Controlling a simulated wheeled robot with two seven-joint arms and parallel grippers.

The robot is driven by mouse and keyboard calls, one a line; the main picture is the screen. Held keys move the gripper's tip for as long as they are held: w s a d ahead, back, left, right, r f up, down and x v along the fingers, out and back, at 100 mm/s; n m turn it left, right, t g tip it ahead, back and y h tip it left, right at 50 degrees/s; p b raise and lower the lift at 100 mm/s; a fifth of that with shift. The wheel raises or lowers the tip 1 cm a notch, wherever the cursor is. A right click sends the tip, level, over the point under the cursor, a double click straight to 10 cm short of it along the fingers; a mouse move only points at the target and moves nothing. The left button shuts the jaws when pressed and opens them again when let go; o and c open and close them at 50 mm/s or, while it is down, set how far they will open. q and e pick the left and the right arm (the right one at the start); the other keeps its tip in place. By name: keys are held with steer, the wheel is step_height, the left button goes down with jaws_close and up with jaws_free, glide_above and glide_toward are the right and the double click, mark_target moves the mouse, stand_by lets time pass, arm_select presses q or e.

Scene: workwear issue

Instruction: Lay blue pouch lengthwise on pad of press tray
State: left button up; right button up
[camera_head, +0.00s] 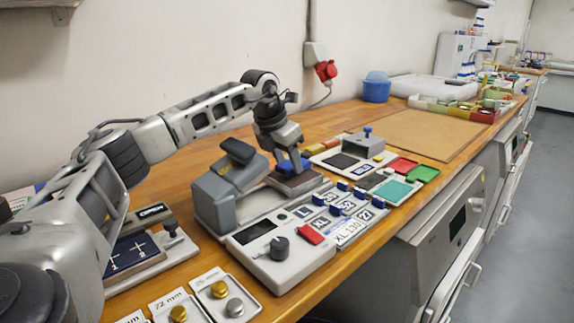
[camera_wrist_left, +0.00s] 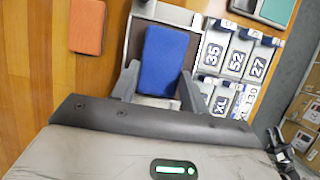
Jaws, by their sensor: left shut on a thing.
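The blue pouch (camera_head: 288,165) is held between the fingers of my left gripper (camera_head: 288,152). In the left wrist view the pouch (camera_wrist_left: 163,60) points away from the gripper (camera_wrist_left: 158,88), with one finger on each side. It is over the pad (camera_head: 297,183) of the press tray and runs along the tray's length. The pouch hides much of the pad. I cannot tell whether it touches the pad. A dark, jaw-like part, likely my right gripper (camera_wrist_left: 280,150), shows at the left wrist view's lower right edge; its opening is unclear.
The grey press head (camera_head: 217,190) stands close to the left of the gripper. A control panel with a knob (camera_head: 279,248) and numbered tags (camera_head: 345,228) lie in front and to the right. An orange pad (camera_wrist_left: 87,25) lies on the wood. A brown board (camera_head: 415,132) farther back is clear.

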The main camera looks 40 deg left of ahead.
arm_select(q)
steer(key=shift+f, duration=0.7)
steer(key=shift+f, duration=0.15)
steer(key=o, duration=1)
